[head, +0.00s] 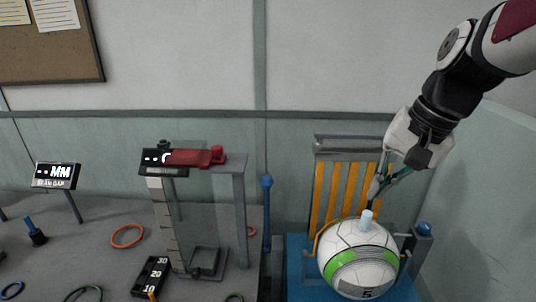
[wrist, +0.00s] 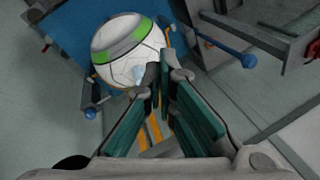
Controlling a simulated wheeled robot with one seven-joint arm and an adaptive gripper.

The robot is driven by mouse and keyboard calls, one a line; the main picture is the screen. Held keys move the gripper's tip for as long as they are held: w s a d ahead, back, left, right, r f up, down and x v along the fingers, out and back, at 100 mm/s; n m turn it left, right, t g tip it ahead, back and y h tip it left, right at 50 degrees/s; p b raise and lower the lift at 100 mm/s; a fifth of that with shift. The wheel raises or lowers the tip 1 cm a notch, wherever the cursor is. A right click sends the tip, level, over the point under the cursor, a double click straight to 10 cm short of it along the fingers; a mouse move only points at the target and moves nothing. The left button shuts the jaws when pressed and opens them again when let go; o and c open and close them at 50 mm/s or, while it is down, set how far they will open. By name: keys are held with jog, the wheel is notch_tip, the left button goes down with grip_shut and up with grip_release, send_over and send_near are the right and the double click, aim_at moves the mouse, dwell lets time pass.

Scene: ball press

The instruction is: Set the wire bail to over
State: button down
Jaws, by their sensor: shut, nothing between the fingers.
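A white and green ball (head: 358,262) sits on a blue base at the right in the head view; the ball also shows in the wrist view (wrist: 125,45). An orange wire (head: 317,243), apparently the wire bail, curves up by the ball's left side and passes behind it. A pale blue peg-like piece (head: 366,219) stands at the ball's top; I cannot tell whether it belongs to the wire. My gripper (head: 374,190) is shut and empty, just above and beside this piece. In the wrist view my fingertips (wrist: 164,76) are close to the ball; contact is unclear.
Orange slats (head: 345,185) in a grey frame stand behind the ball. A blue-knobbed post (head: 422,230) is to its right, and a blue lever (head: 267,215) to its left. A gauge stand with a red clamp (head: 195,157) and loose rings occupy the left.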

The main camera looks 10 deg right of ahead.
jog(key=w+d+f+m+y+b, duration=0.2)
jog(key=w+d+f+m+b, duration=0.35)
jog(key=d+f, duration=0.65)
jog(key=w+d+f+m+y+b, duration=0.1)
jog(key=w+d+f+m+b, duration=0.2)
jog(key=w+d+f+m, duration=0.55)
jog(key=w+f+n, duration=0.2)
jog(key=w+f, duration=0.2)
jog(key=f, duration=0.9)
jog(key=shift+t, duration=0.3)
jog(key=shift+s+a+r+p, duration=0.1)
jog(key=shift+a+r+p, duration=0.15)
jog(key=shift+r, duration=0.5)
jog(key=shift+s+a+r+p, duration=0.2)
jog(key=shift+a+r, duration=0.1)
jog(key=shift+r, duration=0.4)
jog(key=shift+s+a+r+p, duration=0.1)
jog(key=shift+a+r+p, duration=0.15)
jog(key=shift+r, duration=0.5)
jog(key=shift+r, duration=0.1)
jog(key=shift+r+t, duration=0.2)
jog(key=shift+t, duration=0.2)
